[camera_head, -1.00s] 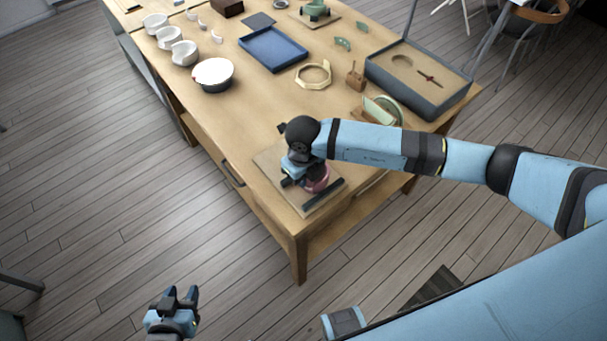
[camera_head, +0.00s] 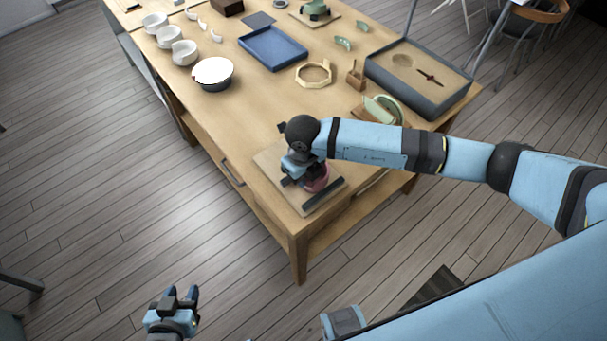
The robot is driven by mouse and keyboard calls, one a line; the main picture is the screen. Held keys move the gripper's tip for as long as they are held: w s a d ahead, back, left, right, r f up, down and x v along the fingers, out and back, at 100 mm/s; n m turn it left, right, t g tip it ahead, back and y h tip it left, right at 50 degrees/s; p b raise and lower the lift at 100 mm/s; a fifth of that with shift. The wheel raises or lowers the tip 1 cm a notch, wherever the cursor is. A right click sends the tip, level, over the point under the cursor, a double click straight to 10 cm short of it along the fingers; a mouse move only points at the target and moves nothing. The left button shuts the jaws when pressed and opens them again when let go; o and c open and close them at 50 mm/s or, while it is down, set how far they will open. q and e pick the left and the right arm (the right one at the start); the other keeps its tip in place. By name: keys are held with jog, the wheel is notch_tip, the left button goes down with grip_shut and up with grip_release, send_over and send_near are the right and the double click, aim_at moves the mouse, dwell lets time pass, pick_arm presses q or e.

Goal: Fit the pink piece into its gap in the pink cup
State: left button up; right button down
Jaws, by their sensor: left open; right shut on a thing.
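The pink cup (camera_head: 318,180) stands on a wooden board (camera_head: 273,160) with a dark bar, near the front corner of the table. My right gripper (camera_head: 299,178) is over the cup from above and hides much of it. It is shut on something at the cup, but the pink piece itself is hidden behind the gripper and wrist. I cannot see the gap or how the piece lies to it. My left gripper (camera_head: 181,297) is open and empty, low over the floor, away from the table.
A dark tray of sand (camera_head: 430,101), a green plate piece on a stand (camera_head: 382,108) and a small wooden holder (camera_head: 355,76) are beyond my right arm. The table's left-front part is clear.

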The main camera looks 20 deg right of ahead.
jog(key=shift+f+b, duration=0.3)
jog(key=shift+b, duration=0.1)
dwell(1.7)
jog(key=c, duration=0.6)
grip_release()
jog(key=shift+o, duration=0.2)
jog(key=shift+r, duration=0.1)
jog(key=shift+r+p, duration=1.9)
jog(key=shift+r, duration=1)
